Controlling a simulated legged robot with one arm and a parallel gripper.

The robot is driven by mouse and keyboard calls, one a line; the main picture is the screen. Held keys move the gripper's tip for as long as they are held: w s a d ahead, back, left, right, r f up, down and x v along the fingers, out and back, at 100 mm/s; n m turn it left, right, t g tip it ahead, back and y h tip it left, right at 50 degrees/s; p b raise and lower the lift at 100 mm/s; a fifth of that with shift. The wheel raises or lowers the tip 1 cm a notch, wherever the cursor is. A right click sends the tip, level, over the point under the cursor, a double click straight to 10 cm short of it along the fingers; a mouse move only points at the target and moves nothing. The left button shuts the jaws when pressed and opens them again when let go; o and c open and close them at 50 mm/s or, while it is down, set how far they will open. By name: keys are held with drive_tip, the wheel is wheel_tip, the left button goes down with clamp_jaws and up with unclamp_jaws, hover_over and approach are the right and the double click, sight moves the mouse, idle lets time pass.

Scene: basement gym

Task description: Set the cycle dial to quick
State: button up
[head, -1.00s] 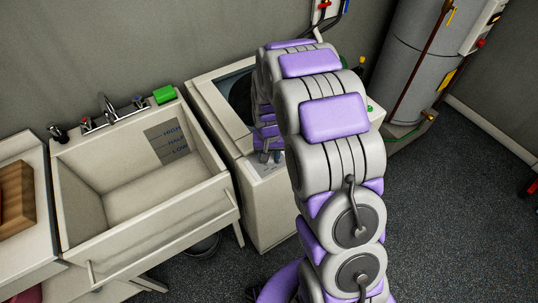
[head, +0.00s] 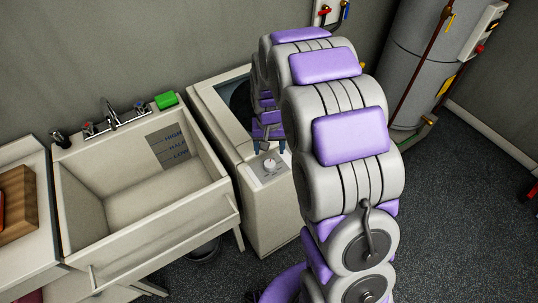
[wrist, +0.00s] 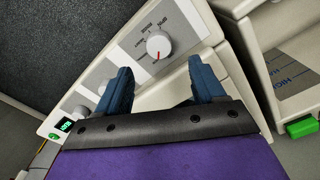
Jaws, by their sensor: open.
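The washer (head: 257,205) stands right of the sink, its dark top opening partly hidden by my arm. A round white dial (head: 269,164) sits on its light control panel. In the head view my gripper (head: 269,146) is just behind the dial.
The sink (head: 140,195) with a green sponge (head: 166,100) is at left. A grey tank (head: 425,60) stands at back right. Open floor (head: 460,220) lies at right.

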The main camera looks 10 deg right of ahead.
wheel_tip(320, 180, up, 10)
drive_tip(key=p, duration=0.1)
drive_tip(key=shift+f, duration=0.2)
drive_tip(key=s+r+n+g, duration=0.1)
drive_tip(key=s+r, duration=0.1)
drive_tip(key=s, duration=1.5)
drive_tip(key=s+r+n, duration=0.1)
drive_tip(key=s+r, duration=0.2)
drive_tip(key=s, duration=1.4)
drive_tip(key=shift+s+r+g+b, duration=0.15)
drive_tip(key=shift+s+g+b, duration=0.1)
drive_tip(key=shift+g+b, duration=0.15)
drive_tip(key=shift+d, duration=0.15)
